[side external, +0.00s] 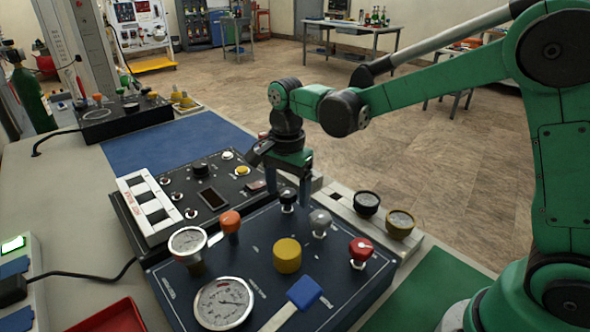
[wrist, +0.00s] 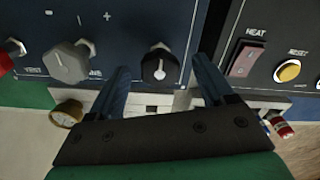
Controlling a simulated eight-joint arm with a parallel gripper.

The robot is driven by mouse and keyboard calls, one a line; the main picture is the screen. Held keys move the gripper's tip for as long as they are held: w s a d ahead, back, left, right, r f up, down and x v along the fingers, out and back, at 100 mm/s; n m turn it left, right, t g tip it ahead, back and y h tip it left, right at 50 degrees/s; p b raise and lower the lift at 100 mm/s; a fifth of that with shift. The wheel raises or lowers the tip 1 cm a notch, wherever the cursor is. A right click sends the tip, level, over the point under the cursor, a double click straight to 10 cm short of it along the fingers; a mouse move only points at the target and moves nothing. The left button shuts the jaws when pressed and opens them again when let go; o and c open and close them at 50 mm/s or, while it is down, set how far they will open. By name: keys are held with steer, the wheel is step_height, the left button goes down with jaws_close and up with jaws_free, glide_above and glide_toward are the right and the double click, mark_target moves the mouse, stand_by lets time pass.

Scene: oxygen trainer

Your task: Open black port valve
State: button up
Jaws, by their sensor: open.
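The black port valve is a small round black knob (side external: 287,198) with a light pointer mark. It stands at the far edge of the dark blue panel (side external: 215,262). In the wrist view, the black knob (wrist: 159,66) shows between my two finger tips. My gripper (side external: 289,188) points down at the knob, with its fingers apart. In the wrist view, my gripper (wrist: 160,63) is open and holds nothing. The fingers lie on either side of the knob in the picture; I cannot tell whether they touch it or how low they reach.
A grey knob (side external: 320,222) and a red knob (side external: 360,251) stand to the right of the black one. A yellow knob (side external: 287,255), orange knob (side external: 230,221) and gauges share the panel. A black switch panel (side external: 211,197) lies behind. Two small gauges (side external: 367,203) sit at the right.

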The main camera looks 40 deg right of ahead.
jaws_close()
steer(key=shift+n, duration=0.3)
steer(key=n, duration=1.1)
steer(key=shift+n, duration=0.4)
steer(key=n, duration=1.1)
steer(key=shift+a, duration=0.1)
steer(key=shift+n, duration=0.4)
